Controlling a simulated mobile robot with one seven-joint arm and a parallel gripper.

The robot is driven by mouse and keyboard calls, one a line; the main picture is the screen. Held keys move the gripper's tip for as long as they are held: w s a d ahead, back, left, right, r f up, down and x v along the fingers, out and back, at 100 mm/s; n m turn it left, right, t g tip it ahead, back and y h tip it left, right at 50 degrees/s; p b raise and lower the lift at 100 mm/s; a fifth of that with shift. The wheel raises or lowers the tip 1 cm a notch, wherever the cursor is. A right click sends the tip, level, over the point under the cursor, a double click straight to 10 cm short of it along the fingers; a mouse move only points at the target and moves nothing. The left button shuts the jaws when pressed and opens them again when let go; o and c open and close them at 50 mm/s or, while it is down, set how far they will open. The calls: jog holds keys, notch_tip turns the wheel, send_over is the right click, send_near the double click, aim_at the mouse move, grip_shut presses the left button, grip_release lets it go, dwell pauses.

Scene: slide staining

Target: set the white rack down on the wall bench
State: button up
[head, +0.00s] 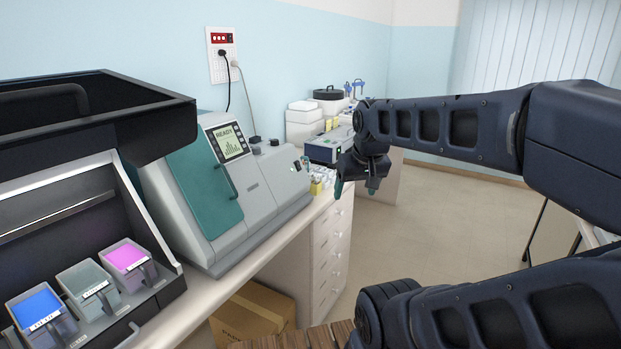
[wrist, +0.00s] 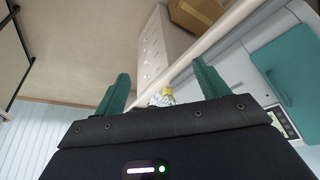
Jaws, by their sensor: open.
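My gripper (head: 355,187) hangs in the air off the front edge of the wall bench (head: 242,273), near its far end. Its two teal fingers point down, spread apart, with nothing seen between them; the wrist view also shows the open gripper (wrist: 163,88). I cannot clearly make out a white rack. A small cluster of white and yellow items (head: 318,184) stands on the bench just left of the gripper, and the cluster shows in the wrist view (wrist: 162,97) beyond the gripper body. Whether the rack is among them I cannot tell.
A grey-and-teal machine (head: 226,185) with a lit screen fills the middle of the bench. A dark-framed staining station (head: 95,110) with blue, grey and pink baths stands at left. A cardboard box (head: 252,312) sits under the bench. Open floor (head: 440,215) lies to the right.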

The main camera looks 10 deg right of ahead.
jog(key=w+r+n+h, duration=0.1)
jog(key=w+r+n, duration=0.3)
jog(key=w, duration=0.5)
jog(key=w+r+n, duration=0.3)
jog(key=w+r, duration=0.1)
jog(key=w, duration=0.5)
jog(key=n+g+h, duration=0.1)
jog(key=n+h, duration=0.1)
jog(key=n, duration=1.8)
send_over(304, 157)
jog(key=s+a, duration=0.2)
jog(key=f, duration=2.1)
jog(key=shift+w+d+f, duration=0.2)
jog(key=shift+f, duration=0.1)
jog(key=shift+w+x, duration=0.1)
jog(key=shift+x, duration=1.5)
jog(key=shift+w+x, duration=0.15)
jog(key=shift+x, duration=1.45)
jog(key=shift+s+d+r, duration=0.1)
jog(key=shift+d+r, duration=0.05)
jog(key=shift+d, duration=0.05)
jog(key=shift+c, duration=0.3)
jog(key=c, duration=1.4)
